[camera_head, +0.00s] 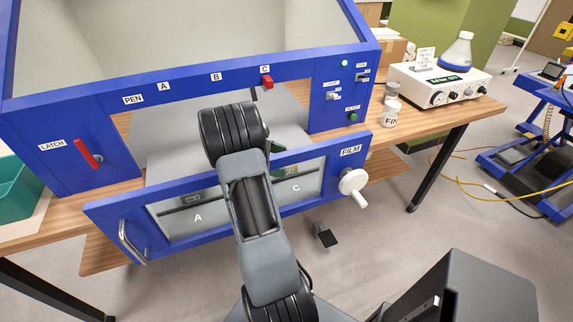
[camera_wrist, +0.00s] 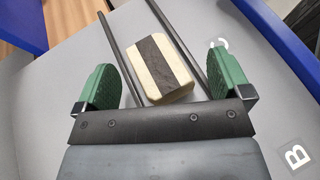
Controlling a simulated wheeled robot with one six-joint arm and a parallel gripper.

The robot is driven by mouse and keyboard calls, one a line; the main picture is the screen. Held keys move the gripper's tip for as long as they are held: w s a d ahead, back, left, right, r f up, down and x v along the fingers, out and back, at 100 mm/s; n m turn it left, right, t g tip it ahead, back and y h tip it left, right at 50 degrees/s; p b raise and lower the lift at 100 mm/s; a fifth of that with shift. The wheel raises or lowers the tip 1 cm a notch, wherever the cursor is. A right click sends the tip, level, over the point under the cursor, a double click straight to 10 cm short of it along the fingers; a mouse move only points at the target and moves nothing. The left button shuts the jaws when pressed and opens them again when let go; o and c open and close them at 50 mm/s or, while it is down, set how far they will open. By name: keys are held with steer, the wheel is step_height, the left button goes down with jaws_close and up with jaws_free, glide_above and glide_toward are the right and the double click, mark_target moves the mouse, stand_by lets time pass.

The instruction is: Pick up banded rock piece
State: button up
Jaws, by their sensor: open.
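The banded rock piece (camera_wrist: 150,55) is a cream block with a dark stripe down its middle. In the wrist view it lies on a grey surface (camera_wrist: 55,100), between the two green finger pads and slightly beyond the gripper's crossbar. My gripper (camera_wrist: 162,75) is open, with visible gaps between each pad and the block. In the head view my arm reaches over the front panel into the blue cabinet. Only a green bit of my gripper (camera_head: 276,148) shows there; the arm hides the rest, and I cannot make out the block.
The blue cabinet (camera_head: 60,140) has a framed clear front panel (camera_head: 105,212) below its opening, with a white crank (camera_head: 353,183) at right. A red latch lever (camera_head: 88,153) is at left. A jar (camera_head: 390,115) and an instrument box (camera_head: 440,85) stand on the bench at right.

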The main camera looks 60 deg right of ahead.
steer(key=shift+s+d+f, duration=0.2)
steer(key=shift+s, duration=0.1)
